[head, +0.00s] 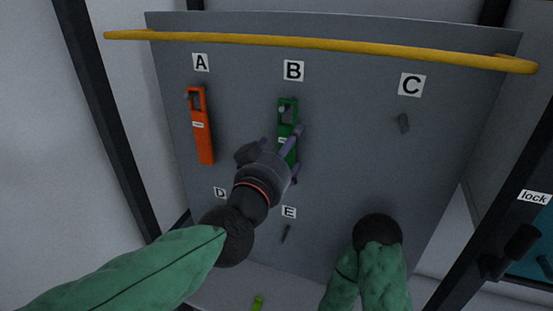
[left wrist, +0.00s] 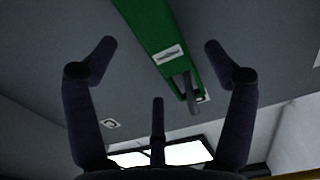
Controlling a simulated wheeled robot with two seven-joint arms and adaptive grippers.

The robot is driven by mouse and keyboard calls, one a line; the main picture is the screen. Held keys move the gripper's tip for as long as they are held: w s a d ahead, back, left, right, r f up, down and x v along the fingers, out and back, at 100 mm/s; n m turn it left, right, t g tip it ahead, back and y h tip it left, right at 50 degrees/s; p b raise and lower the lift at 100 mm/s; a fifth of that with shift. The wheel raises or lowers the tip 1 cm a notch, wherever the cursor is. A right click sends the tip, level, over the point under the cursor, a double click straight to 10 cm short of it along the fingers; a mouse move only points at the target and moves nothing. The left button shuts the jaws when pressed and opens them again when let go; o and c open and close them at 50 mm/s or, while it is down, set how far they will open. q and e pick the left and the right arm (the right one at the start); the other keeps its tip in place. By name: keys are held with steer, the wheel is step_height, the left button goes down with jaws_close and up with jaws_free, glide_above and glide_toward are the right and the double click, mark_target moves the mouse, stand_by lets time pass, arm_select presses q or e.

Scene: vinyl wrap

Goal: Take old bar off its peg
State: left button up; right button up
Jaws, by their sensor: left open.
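A green bar (head: 287,118) hangs upright below label B on the grey board, its slotted top end over a peg. A small white label is on it, too small to read. An orange-red bar (head: 201,135) hangs below label A, also with a label I cannot read. I cannot tell which bar is the old one. My left gripper (head: 296,156) is open in front of the green bar and hides its lower part. In the left wrist view the green bar (left wrist: 158,32) runs between the spread fingers, apart from them. My right gripper is out of view.
A yellow rail (head: 320,43) runs across the top of the grey board (head: 345,160). Pegs at C (head: 404,123) and E (head: 286,233) are bare. My left arm covers the area near D. A black handle (head: 512,250) is below the "lock" label at right.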

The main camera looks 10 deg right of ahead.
arm_select(q)
steer(key=x, duration=0.4)
steer(key=shift+w+d+r, duration=0.15)
steer(key=shift+w+d, duration=0.05)
steer(key=shift+w, duration=0.05)
steer(key=shift+s+a, duration=0.1)
steer(key=c, duration=1.4)
steer(key=shift+r, duration=0.15)
